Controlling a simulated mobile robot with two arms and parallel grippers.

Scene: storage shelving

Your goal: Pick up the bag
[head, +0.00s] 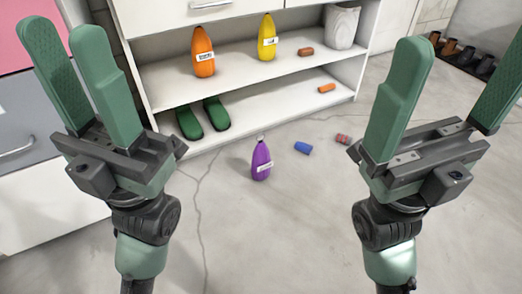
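Neither touches a bag.
A drawer cabinet (40,190) stands left. The front floor is clear.

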